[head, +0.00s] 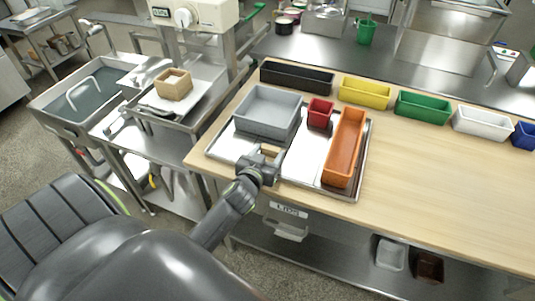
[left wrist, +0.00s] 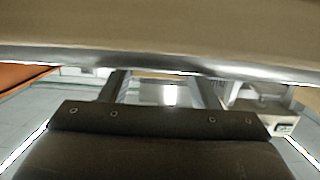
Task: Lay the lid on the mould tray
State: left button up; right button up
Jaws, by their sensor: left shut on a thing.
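A pale wooden box (head: 177,92), which looks like the mould, stands on a metal tray at the left, apart from the gripper. My right gripper is not in view.
A grey bin (head: 268,110), a red bin (head: 320,113) and an orange bin (head: 344,150) stand around the gripper. Black, yellow, green, white and blue bins line the table's back edge. A sink (head: 85,95) is at far left. The table's right front is clear.

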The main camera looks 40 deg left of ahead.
pick_arm(q)
jog(key=o, duration=1)
jog(key=shift+f, duration=0.1)
jog(key=shift+r+p, duration=0.3)
jog(key=v, duration=1.2)
jog(key=shift+b, duration=0.3)
